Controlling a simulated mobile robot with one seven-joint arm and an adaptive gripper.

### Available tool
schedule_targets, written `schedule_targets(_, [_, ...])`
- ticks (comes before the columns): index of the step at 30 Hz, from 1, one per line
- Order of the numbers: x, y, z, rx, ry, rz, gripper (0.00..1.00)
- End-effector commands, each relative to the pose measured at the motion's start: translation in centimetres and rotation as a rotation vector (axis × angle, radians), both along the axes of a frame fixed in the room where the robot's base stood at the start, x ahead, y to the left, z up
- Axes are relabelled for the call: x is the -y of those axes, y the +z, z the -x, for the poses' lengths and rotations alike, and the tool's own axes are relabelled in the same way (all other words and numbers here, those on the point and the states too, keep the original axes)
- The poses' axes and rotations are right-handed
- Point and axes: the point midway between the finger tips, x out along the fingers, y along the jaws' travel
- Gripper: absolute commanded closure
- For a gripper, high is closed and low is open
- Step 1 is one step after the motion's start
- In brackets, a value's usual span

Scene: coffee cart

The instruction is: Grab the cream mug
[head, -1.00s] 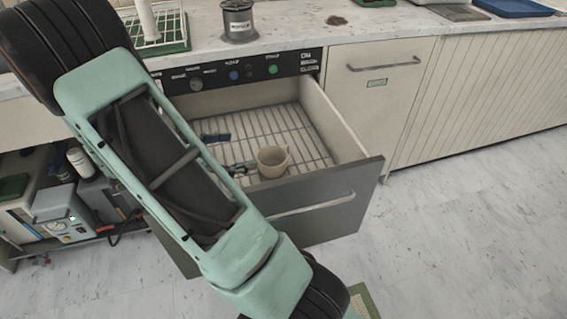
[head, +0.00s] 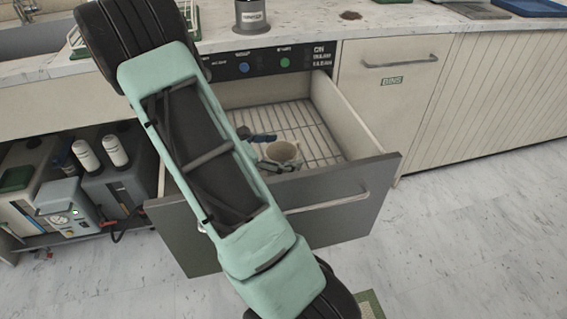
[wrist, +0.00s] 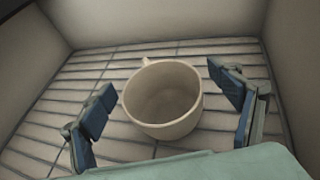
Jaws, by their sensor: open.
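The cream mug (wrist: 163,97) stands upright on the slatted floor of the open drawer, its handle pointing away at the top in the wrist view. My gripper (wrist: 160,98) is open, with one blue-padded finger on each side of the mug. A gap shows between each finger and the mug, wider on the right. In the head view my gripper is mostly hidden behind my arm, with a blue finger pad showing beside the mug.
A countertop (head: 400,28) with a grey canister (head: 251,17) is above. Bottles and machines fill the shelf at left. The floor at right is clear.

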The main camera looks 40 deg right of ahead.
Motion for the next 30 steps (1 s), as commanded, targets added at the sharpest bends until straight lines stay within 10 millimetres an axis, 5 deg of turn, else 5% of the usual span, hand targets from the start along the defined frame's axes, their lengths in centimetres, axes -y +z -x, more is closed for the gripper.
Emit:
schedule_targets(8, [0.52, -0.16, 0.10, 0.000, 0.000, 0.001, 0.17])
schedule_targets(24, [0.51, -0.08, 0.07, 0.001, 0.000, 0.002, 0.73])
schedule_targets(30, [0.51, 0.00, 0.06, 0.001, 0.000, 0.002, 0.73])
